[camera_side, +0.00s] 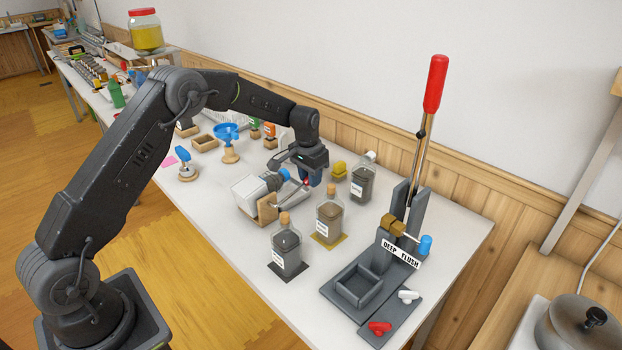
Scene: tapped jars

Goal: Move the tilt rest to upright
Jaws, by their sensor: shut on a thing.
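The tilt rest (266,209) is a wooden and grey cradle near the middle of the table. A pale jar (247,189) with a blue tap (277,175) lies tilted in it. My gripper (307,183) is at the rest's right end, low over the table. It is shut at a small red part there, which looks like a piece of the rest. The fingers hide most of what is between them.
A dark jar (362,183) and a yellow block (339,170) are behind to the right. A grey lever station (403,205) with a red handle stands at right.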

